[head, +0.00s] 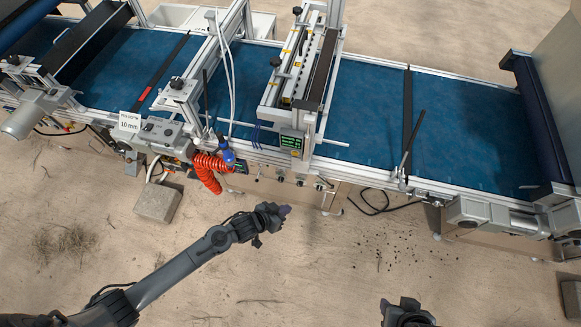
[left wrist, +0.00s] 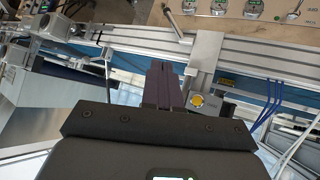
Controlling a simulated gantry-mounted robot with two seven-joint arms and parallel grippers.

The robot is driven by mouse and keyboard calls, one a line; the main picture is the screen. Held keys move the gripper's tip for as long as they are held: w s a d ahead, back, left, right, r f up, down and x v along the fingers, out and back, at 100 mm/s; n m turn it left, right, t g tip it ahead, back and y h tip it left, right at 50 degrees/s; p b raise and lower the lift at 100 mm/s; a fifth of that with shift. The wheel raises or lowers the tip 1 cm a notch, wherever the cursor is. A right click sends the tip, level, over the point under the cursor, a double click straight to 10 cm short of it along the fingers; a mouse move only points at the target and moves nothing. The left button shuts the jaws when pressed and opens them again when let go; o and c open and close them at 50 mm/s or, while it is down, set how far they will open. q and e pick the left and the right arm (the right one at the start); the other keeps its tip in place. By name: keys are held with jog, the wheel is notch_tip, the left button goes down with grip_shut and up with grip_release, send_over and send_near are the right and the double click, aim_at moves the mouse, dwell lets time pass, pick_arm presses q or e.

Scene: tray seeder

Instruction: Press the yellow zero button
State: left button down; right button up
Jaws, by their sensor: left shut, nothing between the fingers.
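The round yellow button (left wrist: 198,101) sits on a small grey box in the left wrist view, just right of my finger tips. In the head view I cannot clearly make it out; the control box with the lit green display (head: 291,143) is on the machine's front edge. My left gripper (head: 284,211) is shut and empty, in front of the machine and apart from it. Its dark purplish fingers (left wrist: 162,84) show together in the left wrist view. My right gripper (head: 405,308) is at the bottom edge, partly cut off; its fingers cannot be made out.
The blue conveyor belt (head: 370,115) runs across behind the control box. A coiled orange hose (head: 207,168) hangs left of the left gripper. Several gauges (left wrist: 220,7) show along the top of the left wrist view. A stone block (head: 158,202) lies on the open sandy floor.

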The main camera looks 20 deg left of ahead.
aim_at(295, 153)
pick_arm(q)
jog(key=w+a+m+t+b, duration=0.1)
jog(key=w+a+b, duration=0.2)
jog(key=w, duration=0.5)
jog(key=shift+w+a+r, duration=0.25)
jog(key=shift+w+r, duration=0.05)
pick_arm(e)
jog(key=shift+a+f, duration=0.1)
jog(key=shift+f, duration=2.05)
pick_arm(q)
jog(key=w+a+b, duration=0.1)
jog(key=w+b, duration=0.4)
jog(key=w, duration=0.3)
jog(key=shift+w, duration=0.35)
pick_arm(e)
jog(key=shift+f, duration=2.65)
